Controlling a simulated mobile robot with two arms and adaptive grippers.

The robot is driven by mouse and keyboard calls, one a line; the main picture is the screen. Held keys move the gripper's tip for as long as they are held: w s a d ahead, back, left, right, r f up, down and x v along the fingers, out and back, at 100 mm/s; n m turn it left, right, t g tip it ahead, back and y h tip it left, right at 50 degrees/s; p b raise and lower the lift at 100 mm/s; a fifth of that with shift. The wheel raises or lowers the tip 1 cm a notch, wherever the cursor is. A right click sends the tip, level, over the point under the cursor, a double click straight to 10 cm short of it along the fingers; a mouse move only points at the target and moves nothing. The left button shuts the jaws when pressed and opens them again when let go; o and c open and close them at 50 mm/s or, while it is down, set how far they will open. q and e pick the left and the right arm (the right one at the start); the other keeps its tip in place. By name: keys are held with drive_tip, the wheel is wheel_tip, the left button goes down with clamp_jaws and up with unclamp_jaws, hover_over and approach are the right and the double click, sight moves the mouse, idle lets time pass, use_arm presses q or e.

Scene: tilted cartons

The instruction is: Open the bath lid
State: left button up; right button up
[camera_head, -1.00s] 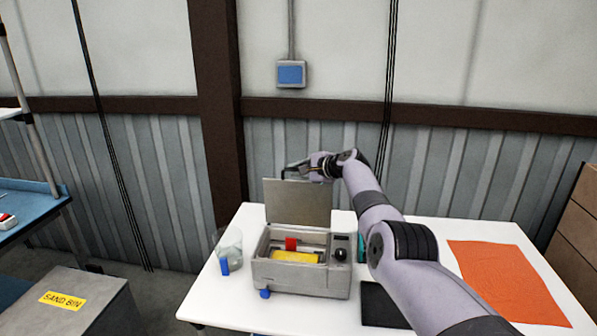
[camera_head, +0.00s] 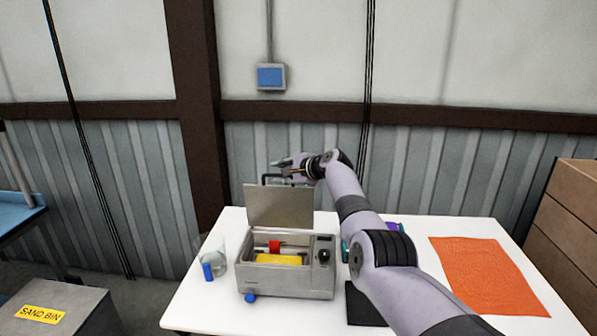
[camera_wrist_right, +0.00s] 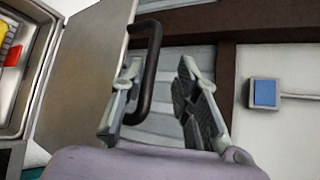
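The grey bath (camera_head: 288,283) stands on the white table with its lid (camera_head: 279,207) raised roughly upright at the back. Red and yellow items show inside the open bath. The lid's dark handle (camera_head: 264,179) is at its top edge; it also shows in the right wrist view (camera_wrist_right: 153,65). My right gripper (camera_head: 284,164) is at the top of the lid, beside the handle. In the right wrist view its fingers (camera_wrist_right: 160,105) are spread, with the left finger close to the handle bar; I cannot tell if they touch. My left gripper is out of view.
A clear beaker (camera_head: 219,252) with a blue part stands left of the bath. A black mat (camera_head: 362,308) and an orange cloth (camera_head: 486,275) lie to the right. A wall with a blue-faced box (camera_head: 271,77) is behind the table. A sand bin (camera_head: 60,308) stands front left.

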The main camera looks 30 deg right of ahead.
drive_tip(key=v, duration=1.1)
drive_tip(key=shift+s, duration=0.2)
drive_tip(key=shift+f, duration=0.1)
